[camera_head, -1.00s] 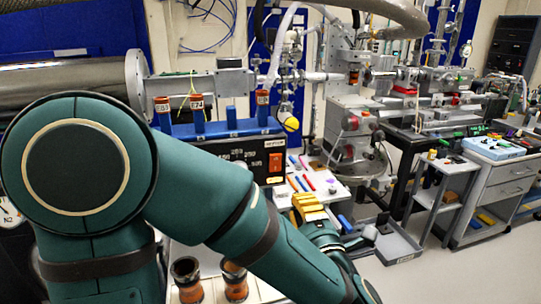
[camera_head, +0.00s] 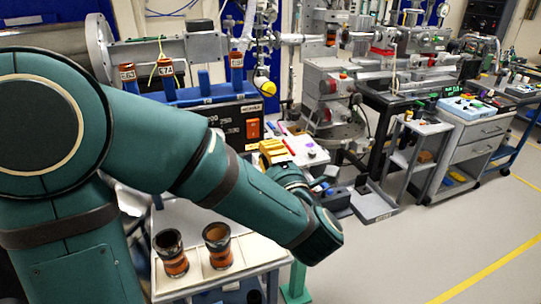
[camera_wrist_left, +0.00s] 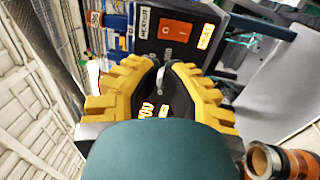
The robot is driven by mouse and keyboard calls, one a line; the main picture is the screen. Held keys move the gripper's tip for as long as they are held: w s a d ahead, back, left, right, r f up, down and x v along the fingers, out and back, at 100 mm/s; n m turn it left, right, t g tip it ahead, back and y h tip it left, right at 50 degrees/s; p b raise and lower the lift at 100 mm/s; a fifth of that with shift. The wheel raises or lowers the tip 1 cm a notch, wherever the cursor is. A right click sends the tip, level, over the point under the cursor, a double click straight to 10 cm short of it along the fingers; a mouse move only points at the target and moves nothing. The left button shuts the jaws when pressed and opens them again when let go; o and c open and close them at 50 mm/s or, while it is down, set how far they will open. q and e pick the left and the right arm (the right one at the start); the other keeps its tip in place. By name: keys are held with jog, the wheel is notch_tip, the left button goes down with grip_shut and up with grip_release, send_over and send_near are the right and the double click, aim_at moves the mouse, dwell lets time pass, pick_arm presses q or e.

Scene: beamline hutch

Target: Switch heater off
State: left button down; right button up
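The heater (camera_head: 222,118) is a black box with a labelled front at the back of the bench. Its orange-red rocker switch (camera_head: 254,129) faces me; in the left wrist view the switch (camera_wrist_left: 173,27) carries O and I marks, with a glowing orange HEAT label (camera_wrist_left: 206,37) beside it. My left gripper (camera_head: 275,150) has yellow ribbed fingers and is just in front of and below the switch. In the left wrist view a gap shows between its fingertips (camera_wrist_left: 165,68), with a small grey-white part of the panel, perhaps a knob, behind. My right gripper is out of view.
A blue rack (camera_head: 205,92) with orange-capped tubes sits on the heater. Two orange-and-black cups (camera_head: 216,247) stand on the white tabletop under my left arm.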

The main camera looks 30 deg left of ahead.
aim_at(251, 122)
pick_arm(q)
jog(key=x, duration=1)
jog(key=shift+w+a, duration=0.1)
jog(key=shift+w, duration=0.05)
jog(key=shift+r, duration=0.1)
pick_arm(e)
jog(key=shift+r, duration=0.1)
